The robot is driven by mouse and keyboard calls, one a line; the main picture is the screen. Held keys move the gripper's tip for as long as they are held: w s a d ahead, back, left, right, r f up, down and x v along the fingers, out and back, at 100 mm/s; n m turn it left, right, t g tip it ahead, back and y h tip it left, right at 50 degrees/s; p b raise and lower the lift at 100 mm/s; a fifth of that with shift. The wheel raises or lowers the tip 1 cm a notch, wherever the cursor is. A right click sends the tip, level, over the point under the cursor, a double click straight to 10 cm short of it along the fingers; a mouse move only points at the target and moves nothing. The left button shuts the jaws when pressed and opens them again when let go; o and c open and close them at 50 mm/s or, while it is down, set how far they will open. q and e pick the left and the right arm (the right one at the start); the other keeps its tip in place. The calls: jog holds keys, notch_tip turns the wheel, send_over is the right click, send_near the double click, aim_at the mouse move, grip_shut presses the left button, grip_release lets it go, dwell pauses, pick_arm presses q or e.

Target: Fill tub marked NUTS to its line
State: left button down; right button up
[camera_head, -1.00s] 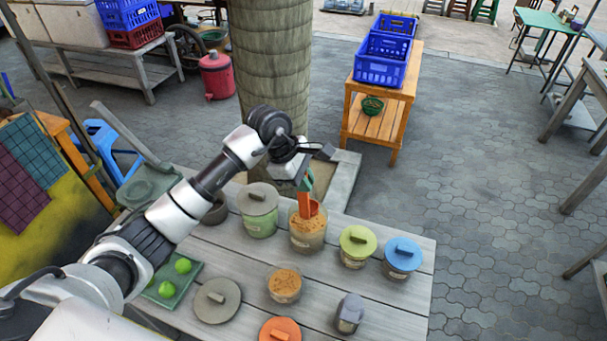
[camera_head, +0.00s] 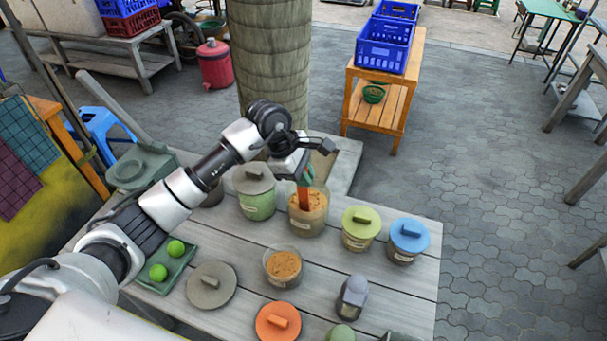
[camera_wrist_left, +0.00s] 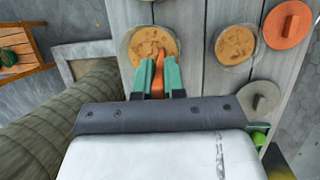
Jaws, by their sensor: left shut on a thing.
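My left gripper (camera_head: 304,176) has teal fingers shut on the handle of an orange scoop (camera_head: 304,199). The scoop stands nearly upright, its lower end in a large clear open tub (camera_head: 308,226) of brown-orange contents. In the left wrist view the orange handle (camera_wrist_left: 158,74) lies between the fingers, over the tub's mouth (camera_wrist_left: 150,42). A smaller open tub (camera_head: 283,273) with similar contents stands in front of it. Labels are too small to read, so I cannot tell which tub is marked NUTS, and I see no fill line. My right gripper is not in view.
Lidded tubs stand beside the large one: green with a grey-green lid (camera_head: 254,180), yellow-green-lidded (camera_head: 361,222), blue-lidded (camera_head: 409,236). A loose grey lid (camera_head: 211,286) and orange lid (camera_head: 278,322) lie in front. A grey object (camera_head: 352,297) and a green tray (camera_head: 181,270) with green balls flank them.

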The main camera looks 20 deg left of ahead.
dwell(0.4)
pick_arm(q)
notch_tip(320, 180, up, 10)
jog(key=p, duration=0.4)
jog(key=shift+p, duration=0.3)
dwell(0.4)
